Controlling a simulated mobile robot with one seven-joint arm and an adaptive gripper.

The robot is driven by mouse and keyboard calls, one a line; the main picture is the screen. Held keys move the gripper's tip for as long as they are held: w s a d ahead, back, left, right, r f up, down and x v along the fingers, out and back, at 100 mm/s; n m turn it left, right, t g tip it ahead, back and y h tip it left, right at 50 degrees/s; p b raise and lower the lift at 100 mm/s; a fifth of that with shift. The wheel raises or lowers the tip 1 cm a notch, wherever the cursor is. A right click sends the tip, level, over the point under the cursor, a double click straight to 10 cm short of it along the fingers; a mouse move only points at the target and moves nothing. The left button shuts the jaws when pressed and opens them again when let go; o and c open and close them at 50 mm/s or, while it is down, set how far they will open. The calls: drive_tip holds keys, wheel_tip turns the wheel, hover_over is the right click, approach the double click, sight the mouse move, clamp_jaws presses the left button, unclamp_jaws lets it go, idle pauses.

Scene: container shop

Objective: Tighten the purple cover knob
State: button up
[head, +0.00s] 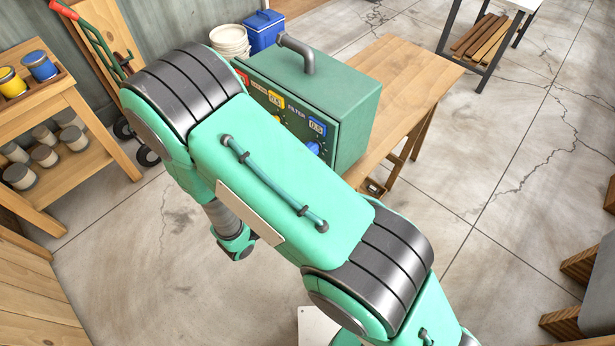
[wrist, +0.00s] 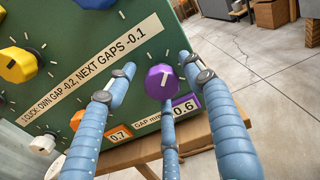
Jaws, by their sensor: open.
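The purple knob (wrist: 161,82) sits on the green panel in the wrist view, with a pale pointer line on its face and tick marks around it. A purple label (wrist: 186,106) reading 0.6 is below it, beside "GAP mm". My gripper (wrist: 160,76) is open, its blue fingers spread around the knob: one to the left, one to the right, one below. I cannot tell whether any finger touches it. In the head view the green box (head: 345,108) stands on a wooden table (head: 418,75); my arm hides the purple knob and my gripper there.
An orange knob (wrist: 77,120) with a 0.7 label (wrist: 118,136), a yellow knob (wrist: 18,66) and a white knob (wrist: 42,145) share the panel. A strip (wrist: 105,68) reads "1 CLICK: OWN GAP -0.2, NEXT GAPS -0.1". A wooden shelf (head: 100,160) with jars stands left.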

drive_tip(key=c, duration=1.1)
drive_tip(key=shift+r+m, duration=0.1)
drive_tip(key=shift+m, duration=0.2)
drive_tip(key=m, duration=0.4)
drive_tip(key=m+b, duration=0.1)
drive_tip(key=m, duration=0.3)
drive_tip(key=shift+d+b, duration=0.1)
drive_tip(key=shift+b, duration=0.25)
drive_tip(key=o, duration=1.1)
drive_tip(key=shift+s+d, duration=0.1)
drive_tip(key=shift+s, duration=0.05)
